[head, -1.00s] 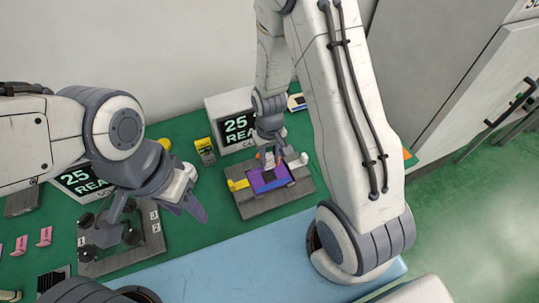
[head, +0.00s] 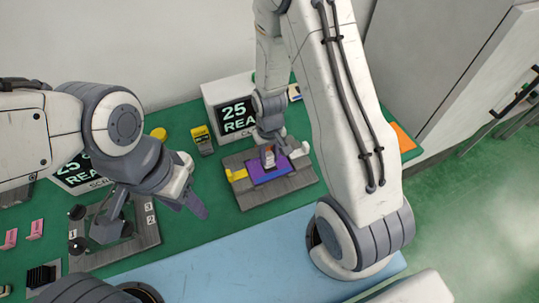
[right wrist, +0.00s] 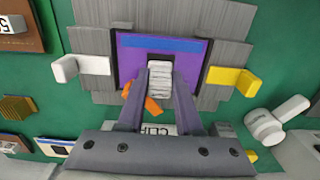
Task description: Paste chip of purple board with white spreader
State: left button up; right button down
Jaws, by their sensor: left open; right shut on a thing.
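The purple board (head: 284,170) sits in a grey fixture (head: 262,196), with a yellow lever (head: 237,174) on its left and a white lever (head: 299,151) on its right. My right gripper (head: 268,150) is over the board, shut on the white spreader (right wrist: 160,78). In the right wrist view the spreader's ridged white block is between the fingers, over the middle of the purple board (right wrist: 190,57). The chip is hidden under the spreader and fingers; contact cannot be told. My left gripper (head: 190,200) is open and empty, left of the fixture.
A grey lever fixture (head: 150,236) with numbered marks stands below my left gripper. Screens (head: 232,116) stand at the back, with a yellow box (head: 202,139) beside one. A white cylinder tool (right wrist: 264,127) lies near the fixture. The blue mat (head: 240,250) in front is clear.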

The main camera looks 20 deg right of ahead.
jog(key=shift+f, duration=0.3)
dwell(0.5)
jog(key=shift+w+d+r, duration=0.15)
jog(key=shift+w+d, duration=0.1)
jog(key=shift+d, duration=0.3)
jog(key=shift+a, duration=1.05)
jog(key=shift+s+d+f, duration=0.1)
jog(key=shift+s+d, duration=0.15)
jog(key=shift+d, duration=0.25)
jog(key=shift+s+d+f, duration=0.1)
jog(key=shift+s+d, duration=0.1)
jog(key=shift+d, duration=0.25)
jog(key=shift+a, duration=0.1)
jog(key=shift+s+a+r, duration=0.1)
jog(key=shift+a, duration=0.75)
